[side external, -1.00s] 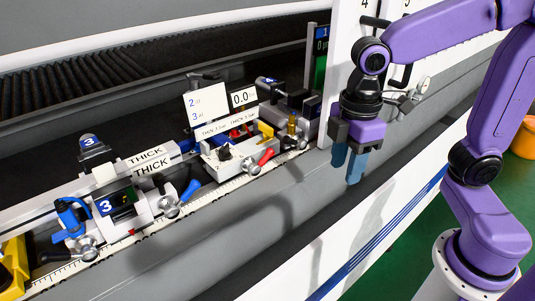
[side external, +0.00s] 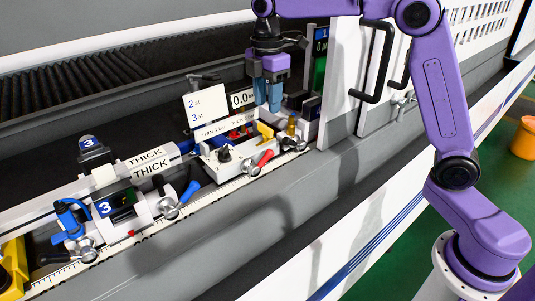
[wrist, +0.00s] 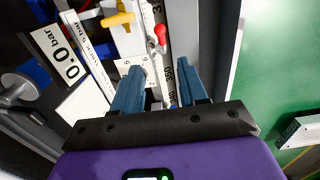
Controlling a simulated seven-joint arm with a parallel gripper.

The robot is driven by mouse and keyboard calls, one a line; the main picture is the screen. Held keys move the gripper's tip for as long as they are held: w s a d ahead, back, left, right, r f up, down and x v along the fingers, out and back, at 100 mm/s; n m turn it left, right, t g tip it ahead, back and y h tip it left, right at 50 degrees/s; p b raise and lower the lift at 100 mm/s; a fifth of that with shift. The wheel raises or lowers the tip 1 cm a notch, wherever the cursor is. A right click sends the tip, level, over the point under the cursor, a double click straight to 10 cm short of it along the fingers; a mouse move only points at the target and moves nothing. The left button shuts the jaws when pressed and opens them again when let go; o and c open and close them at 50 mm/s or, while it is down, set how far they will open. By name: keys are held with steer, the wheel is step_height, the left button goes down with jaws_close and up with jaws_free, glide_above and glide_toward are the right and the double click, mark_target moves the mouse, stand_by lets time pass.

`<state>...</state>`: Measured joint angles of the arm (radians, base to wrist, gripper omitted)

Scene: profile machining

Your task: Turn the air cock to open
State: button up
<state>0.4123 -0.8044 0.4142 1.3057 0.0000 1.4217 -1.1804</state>
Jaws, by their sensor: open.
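A yellow handle (side external: 265,131), seemingly the air cock, stands on the white fixture (side external: 232,163) below the 0.0 bar display (side external: 241,98). In the wrist view the yellow handle (wrist: 118,19) is at the top, left of centre. My gripper (side external: 267,106) is open, fingers pointing down, just above the yellow handle in the side view. In the wrist view the blue fingers of my gripper (wrist: 160,68) are apart with nothing held between them. The handle lies beyond the fingertips and does not touch them.
A red-handled lever (side external: 264,158) is on the fixture's front. A brass-coloured fitting (side external: 291,124) is to the right of the yellow handle. A white sign (side external: 205,104) rises at the left. A white door panel with a black handle (side external: 376,60) stands to the right.

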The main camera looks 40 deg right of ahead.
mark_target(267, 153)
step_height(267, 153, down, 16)
steer(key=shift+f, duration=0.1)
stand_by(0.4)
steer(key=shift+c, duration=0.3)
jaws_close()
